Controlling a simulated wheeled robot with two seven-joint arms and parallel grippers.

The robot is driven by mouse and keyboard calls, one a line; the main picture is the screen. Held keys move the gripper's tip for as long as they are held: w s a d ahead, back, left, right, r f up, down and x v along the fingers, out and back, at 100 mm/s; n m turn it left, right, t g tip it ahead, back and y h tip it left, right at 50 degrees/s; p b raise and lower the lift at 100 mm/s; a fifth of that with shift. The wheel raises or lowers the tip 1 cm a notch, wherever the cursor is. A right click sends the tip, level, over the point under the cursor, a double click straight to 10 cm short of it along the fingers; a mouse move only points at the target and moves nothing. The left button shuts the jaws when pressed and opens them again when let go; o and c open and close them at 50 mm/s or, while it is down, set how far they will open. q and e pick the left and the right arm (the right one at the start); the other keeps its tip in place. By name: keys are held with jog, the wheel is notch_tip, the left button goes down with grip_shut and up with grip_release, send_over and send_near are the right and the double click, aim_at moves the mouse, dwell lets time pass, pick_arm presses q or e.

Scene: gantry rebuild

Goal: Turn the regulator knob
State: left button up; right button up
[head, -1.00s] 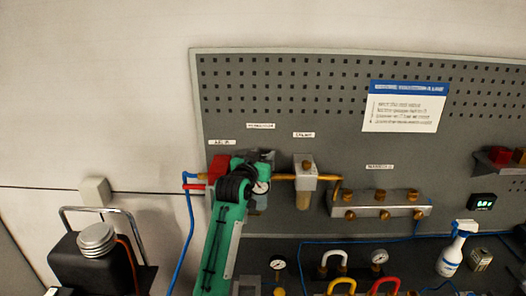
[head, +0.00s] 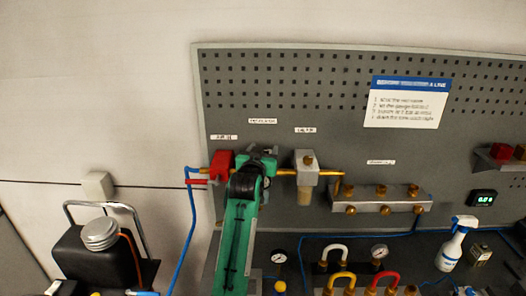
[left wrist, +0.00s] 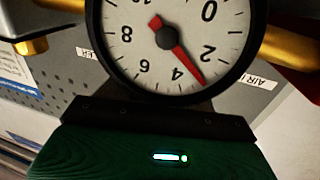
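The regulator sits on the grey pegboard under a small label (head: 262,121), but my left arm hides most of it in the head view. The knob cannot be made out. My left gripper (head: 262,156), at the end of the green arm, is right at the regulator. Its fingers are too hidden to tell whether they are open or on the knob. In the left wrist view a round pressure gauge (left wrist: 140,52) with a black rim fills the upper middle. Its red needle points between 2 and 4. My right gripper is not in view.
A red valve (head: 219,164) is just left of the gripper, and a silver filter block (head: 305,170) is to its right. A brass-fitted manifold (head: 375,201) is farther right. A spray bottle (head: 455,245) and small gauges stand below. A blue hose (head: 191,225) hangs at left.

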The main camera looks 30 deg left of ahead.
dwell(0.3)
pick_arm(q)
jog(key=shift+s+d+f, duration=0.1)
jog(key=shift+s+f, duration=0.05)
jog(key=shift+s, duration=0.15)
jog(key=b+v, duration=0.5)
jog(key=v, duration=0.8)
jog(key=shift+b, duration=0.3)
jog(key=shift+s+d, duration=0.1)
